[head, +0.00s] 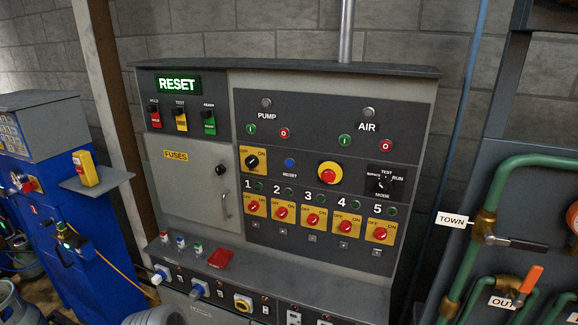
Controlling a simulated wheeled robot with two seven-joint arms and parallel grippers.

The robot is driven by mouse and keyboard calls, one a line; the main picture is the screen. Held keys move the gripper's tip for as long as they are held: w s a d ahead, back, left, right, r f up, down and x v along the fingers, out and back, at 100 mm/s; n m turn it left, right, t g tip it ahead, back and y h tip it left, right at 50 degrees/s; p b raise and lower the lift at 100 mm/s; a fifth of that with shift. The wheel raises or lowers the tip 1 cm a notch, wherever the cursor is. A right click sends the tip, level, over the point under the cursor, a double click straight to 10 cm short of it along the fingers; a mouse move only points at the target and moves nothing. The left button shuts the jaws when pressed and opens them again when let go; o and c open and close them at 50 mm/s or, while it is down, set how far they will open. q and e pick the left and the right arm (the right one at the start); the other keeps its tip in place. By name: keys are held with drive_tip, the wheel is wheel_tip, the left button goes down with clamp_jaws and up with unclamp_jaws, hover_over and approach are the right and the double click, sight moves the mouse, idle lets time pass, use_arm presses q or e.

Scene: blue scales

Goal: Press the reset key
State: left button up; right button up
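A small round blue button (290,163) sits on the dark upper panel of a grey control cabinet (333,84). The tiny label under it seems to read RESET. The button lies between a yellow OFF/ON rotary switch (252,161) on its left and a red mushroom button on a yellow ring (329,172) on its right. A lit green RESET sign (177,85) shows at the cabinet's upper left. Nothing covers the button. Neither of my grippers can be made out in the head view.
Red, yellow and green switches (181,118) sit below the sign. Numbered rotary switches (316,220) line the lower panel. Small coloured items and a red piece (220,258) lie on the ledge. A blue machine (62,180) stands left; green pipes (462,270) run at right.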

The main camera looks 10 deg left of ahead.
use_arm(q)
clamp_jaws()
idle(0.4)
idle(0.9)
